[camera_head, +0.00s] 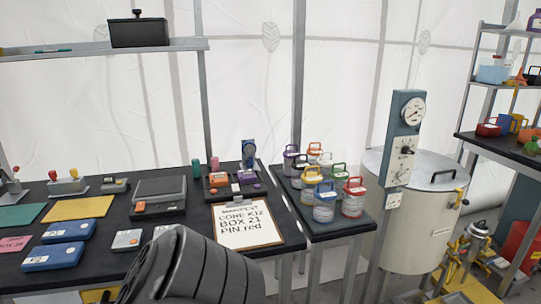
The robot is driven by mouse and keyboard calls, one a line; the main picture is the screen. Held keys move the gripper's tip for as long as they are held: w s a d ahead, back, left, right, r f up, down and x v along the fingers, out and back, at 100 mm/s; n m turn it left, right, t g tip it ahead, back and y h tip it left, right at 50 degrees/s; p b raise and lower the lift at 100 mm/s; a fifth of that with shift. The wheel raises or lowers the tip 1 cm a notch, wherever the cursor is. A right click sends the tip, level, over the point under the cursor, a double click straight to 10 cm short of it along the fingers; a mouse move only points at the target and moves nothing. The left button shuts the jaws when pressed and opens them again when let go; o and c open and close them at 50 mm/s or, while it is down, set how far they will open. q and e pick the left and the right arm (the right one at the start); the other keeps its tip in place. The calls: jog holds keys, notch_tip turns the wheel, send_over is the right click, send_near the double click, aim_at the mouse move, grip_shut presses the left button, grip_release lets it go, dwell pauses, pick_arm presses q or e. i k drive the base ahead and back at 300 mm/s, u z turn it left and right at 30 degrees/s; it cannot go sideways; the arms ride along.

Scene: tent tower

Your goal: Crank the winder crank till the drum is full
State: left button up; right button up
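I cannot pick out the winder crank or its drum with certainty. A small silver and yellow device (472,245) stands low at the right, beside the large metal vessel; its details are too small to tell whether it is the winder. A small upright blue device (248,153) stands at the back of the black table. A dark ribbed arm link of mine fills the bottom centre and hides the table's front there. No fingertips of either gripper show.
The black table (290,222) holds a clipboard (246,224), blue boxes (55,255) and a scale (160,190). Several lidded jars (324,201) stand on a side table. The vessel (415,235) has a gauge post (402,140) in front. Shelves (500,145) stand at right.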

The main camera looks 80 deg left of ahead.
aim_at(249, 150)
jog(key=k, duration=1.1)
jog(key=u, duration=0.35)
